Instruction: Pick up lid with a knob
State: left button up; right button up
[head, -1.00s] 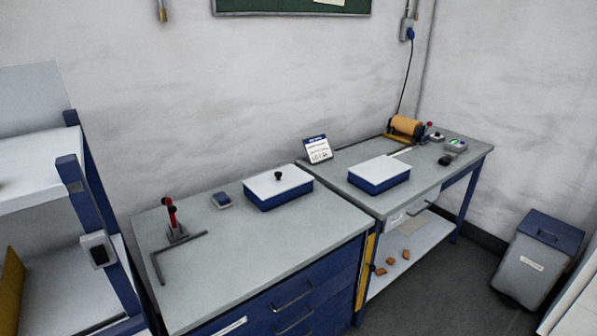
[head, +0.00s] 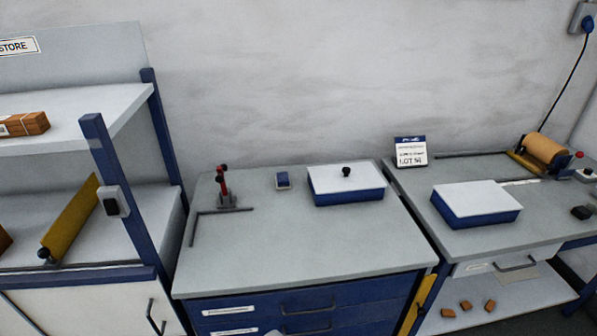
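A white lid with a black knob (head: 333,180) lies on a blue box (head: 350,197) at the back of the middle bench (head: 300,240). The knob (head: 346,172) stands upright near the lid's middle. A second blue box with a plain white top (head: 477,198) stands on the right bench; no knob shows on it. Neither of my grippers can be made out.
A red-handled clamp (head: 223,190), an L-shaped metal bar (head: 193,227) and a small blue block (head: 282,180) are on the middle bench. Its front is clear. A shelf unit (head: 120,180) stands left. A lot sign (head: 410,152) and a copper-coloured roll (head: 545,149) are on the right.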

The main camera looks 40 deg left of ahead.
aim_at(351, 177)
jog(key=i+u, duration=0.1)
jog(key=u, duration=0.3)
jog(key=i+u, duration=0.1)
jog(key=u, duration=0.3)
jog(key=i+l+u, duration=0.1)
jog(key=u, duration=0.3)
jog(key=l+u, duration=0.15)
jog(key=u, duration=0.3)
jog(key=i+l+u, duration=0.2)
jog(key=u, duration=0.2)
jog(key=i+l+u, duration=0.25)
jog(key=u, duration=0.2)
